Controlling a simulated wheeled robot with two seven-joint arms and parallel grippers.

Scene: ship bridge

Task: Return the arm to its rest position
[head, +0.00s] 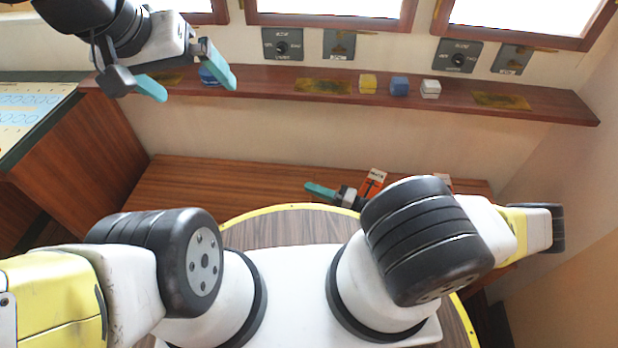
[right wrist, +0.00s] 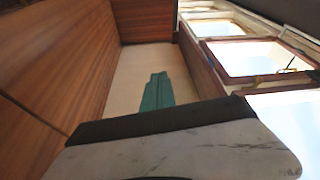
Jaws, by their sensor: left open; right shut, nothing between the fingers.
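My left gripper (head: 197,90) is at the upper left of the head view, in front of the wooden shelf. Its two teal fingers are spread apart. A blue block (head: 209,75) on the shelf shows between the fingers; I cannot tell whether they touch it. My right gripper (head: 312,188) is low in the middle of the head view, in front of the wooden bench, partly hidden behind my right arm. Its teal fingers are together with nothing between them. They also show closed in the right wrist view (right wrist: 157,92).
The shelf (head: 275,84) under the windows carries a yellow block (head: 368,84), a blue block (head: 399,86) and a white block (head: 430,89). An orange object (head: 372,182) shows by the bench (head: 220,180), partly hidden by my right arm. A console (head: 75,150) stands at left.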

